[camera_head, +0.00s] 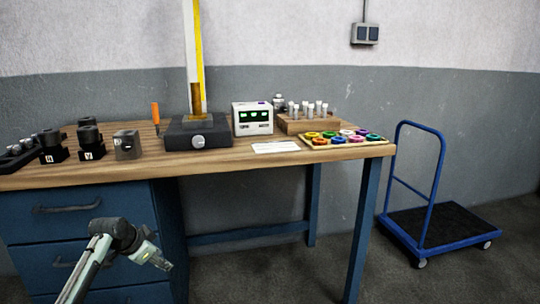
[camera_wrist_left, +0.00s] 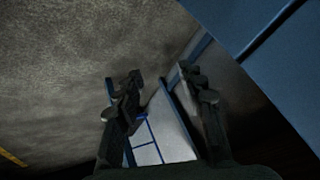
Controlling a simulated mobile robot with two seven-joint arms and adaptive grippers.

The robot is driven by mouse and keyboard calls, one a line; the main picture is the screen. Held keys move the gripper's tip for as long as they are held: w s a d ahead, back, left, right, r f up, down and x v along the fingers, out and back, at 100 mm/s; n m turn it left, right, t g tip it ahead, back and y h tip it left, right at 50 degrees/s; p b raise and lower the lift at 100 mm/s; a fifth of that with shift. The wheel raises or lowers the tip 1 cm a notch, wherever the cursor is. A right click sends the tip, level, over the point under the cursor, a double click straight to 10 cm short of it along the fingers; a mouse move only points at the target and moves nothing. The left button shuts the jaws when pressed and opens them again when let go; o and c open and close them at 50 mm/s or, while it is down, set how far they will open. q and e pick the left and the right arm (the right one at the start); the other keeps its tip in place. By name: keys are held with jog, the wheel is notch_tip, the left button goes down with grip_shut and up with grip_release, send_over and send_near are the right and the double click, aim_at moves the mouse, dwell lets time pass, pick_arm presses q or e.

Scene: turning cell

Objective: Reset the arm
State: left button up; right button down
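My left arm reaches in at the lower left of the head view, in front of the blue drawer cabinet (camera_head: 72,228) and below the table top. My left gripper (camera_head: 164,264) points right and slightly down there. In the left wrist view its two dark fingers (camera_wrist_left: 162,80) stand apart with nothing between them. The left gripper touches nothing that I can see. My right arm and gripper do not show in either view.
A blue trolley (camera_head: 440,229) stands on the right. Floor between is clear.

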pick_arm(q)
jog(key=w+a+r+n+t+y, duration=0.4)
jog(key=w+a+r+n+y, duration=0.3)
jog(key=a, duration=0.3)
jog(key=s+d+f+g+h, duration=0.2)
jog(key=s+d+f, duration=0.1)
jog(key=s+f, duration=0.85)
jog(key=s+d+f+g+h, duration=0.15)
jog(key=s+d+f, duration=0.25)
jog(key=s+f, duration=0.7)
jog(key=s+d+f+g, duration=0.2)
jog(key=s+f, duration=0.7)
jog(key=s, duration=0.5)
jog(key=s+d+f+g, duration=0.3)
jog(key=s+f, duration=0.7)
jog(key=s, duration=0.4)
jog(key=shift+s+d+h, duration=0.25)
jog(key=shift+d+h, duration=0.2)
jog(key=shift+d, duration=0.05)
